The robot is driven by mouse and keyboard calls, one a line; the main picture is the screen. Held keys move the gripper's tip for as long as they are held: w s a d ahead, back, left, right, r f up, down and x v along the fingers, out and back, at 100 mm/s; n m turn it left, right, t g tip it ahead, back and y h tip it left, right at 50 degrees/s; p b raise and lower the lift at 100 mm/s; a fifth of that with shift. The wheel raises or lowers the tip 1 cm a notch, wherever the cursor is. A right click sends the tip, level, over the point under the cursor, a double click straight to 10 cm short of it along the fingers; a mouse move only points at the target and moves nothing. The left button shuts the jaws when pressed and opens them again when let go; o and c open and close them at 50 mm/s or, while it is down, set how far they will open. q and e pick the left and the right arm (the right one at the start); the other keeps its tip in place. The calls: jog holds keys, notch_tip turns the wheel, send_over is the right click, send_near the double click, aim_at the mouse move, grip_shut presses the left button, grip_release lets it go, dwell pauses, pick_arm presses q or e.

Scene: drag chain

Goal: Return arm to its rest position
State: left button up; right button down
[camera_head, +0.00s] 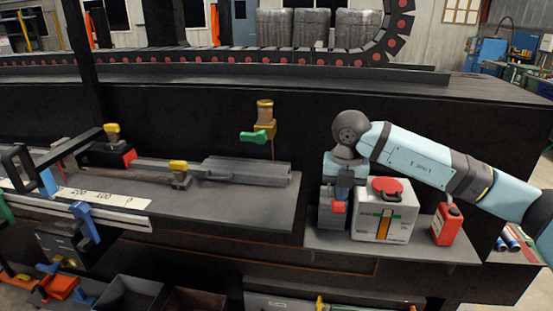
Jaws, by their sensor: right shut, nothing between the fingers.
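My right arm, light blue and dark grey, comes in from the right edge and bends down at its dark wrist. My right gripper (340,195) hangs pointing down over the left part of the right-hand shelf (440,254), just left of a white box (384,223). It is shut with nothing held. A small red part (338,207) shows at its lower end. Whether the fingers touch the grey item behind them cannot be told. The drag chain (300,56), black with red dots, runs along the top of the bench and curves up at the right. My left gripper is not in view.
A red can (446,224) stands right of the white box, below my forearm. A yellow and green valve-like fitting (264,128) is on the dark bench front. The left shelf (240,217) carries clamps and a grey bar. Open bins (130,293) sit below.

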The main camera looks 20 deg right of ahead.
jog(key=s+a+f+n+g+y+p, duration=0.1)
jog(key=s+a+f+n+y, duration=0.15)
jog(key=a, duration=0.45)
jog(key=s+a+f+n+g+y+p, duration=0.1)
jog(key=a+f+y, duration=0.25)
jog(key=a, duration=0.25)
jog(key=s+a+r+m+t+y+p, duration=0.2)
jog(key=s+a+m+y, duration=0.1)
jog(key=a+y, duration=0.4)
jog(key=s+a+r+m+t+y+p, duration=0.2)
jog(key=s+a+y, duration=0.1)
jog(key=a+y, duration=0.4)
jog(key=s+d+f+m+t+h+p, duration=0.2)
jog(key=d+f+m+t+h, duration=0.2)
jog(key=f+m+t+h, duration=0.45)
jog(key=s+d+f+m+t+h+p, duration=0.1)
jog(key=s+d+f+m+t+h, duration=0.25)
jog(key=m, duration=0.85)
jog(key=s+d+f+m+g+h+p, duration=0.1)
jog(key=s+d+f+m+g+h, duration=0.1)
jog(key=s+f, duration=0.7)
jog(key=f+m+g+h, duration=0.1)
jog(key=m+h, duration=0.1)
jog(key=shift+s+d+f+m+g, duration=0.25)
jog(key=shift+s+f+m+g, duration=0.05)
jog(key=shift+s+f+g, duration=0.1)
